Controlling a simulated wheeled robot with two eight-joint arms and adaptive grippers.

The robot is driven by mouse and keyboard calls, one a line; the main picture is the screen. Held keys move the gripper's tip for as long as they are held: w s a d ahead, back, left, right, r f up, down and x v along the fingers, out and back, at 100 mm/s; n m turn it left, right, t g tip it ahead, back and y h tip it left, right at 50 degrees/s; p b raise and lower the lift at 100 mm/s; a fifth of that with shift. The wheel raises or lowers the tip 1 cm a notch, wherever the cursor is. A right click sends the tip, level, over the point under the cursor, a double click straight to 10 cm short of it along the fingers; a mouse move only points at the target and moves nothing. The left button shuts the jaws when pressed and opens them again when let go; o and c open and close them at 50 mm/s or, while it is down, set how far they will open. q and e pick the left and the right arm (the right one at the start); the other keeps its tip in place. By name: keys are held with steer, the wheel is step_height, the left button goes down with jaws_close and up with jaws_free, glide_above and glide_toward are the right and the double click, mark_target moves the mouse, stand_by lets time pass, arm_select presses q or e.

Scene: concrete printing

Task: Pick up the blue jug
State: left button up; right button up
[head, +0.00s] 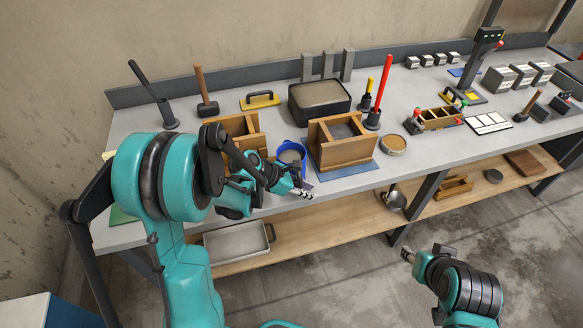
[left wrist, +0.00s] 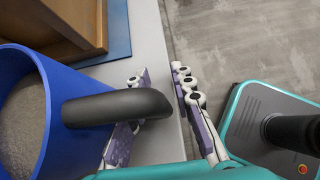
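The blue jug (head: 291,151) stands near the front edge of the bench, between two wooden boxes. In the left wrist view the jug (left wrist: 52,110) is at the left, with grey material inside and its dark handle (left wrist: 120,107) pointing right. My left gripper (head: 303,191) is at the jug's near side, by the bench edge. In the left wrist view its fingers (left wrist: 165,105) are apart; the handle's end covers part of one finger and reaches into the gap, clear of the other. I cannot tell whether they touch. My right gripper (head: 408,255) is off the bench, its fingers too small to judge.
A wooden box mould (head: 342,150) stands close to the right of the jug on a blue mat (head: 345,171). Another wooden box (head: 248,140) stands to its left. A black tub (head: 320,100) is behind. A round tin (head: 393,145) sits further right.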

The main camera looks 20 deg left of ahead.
arm_select(q)
jaws_close()
steer(key=shift+r, duration=0.15)
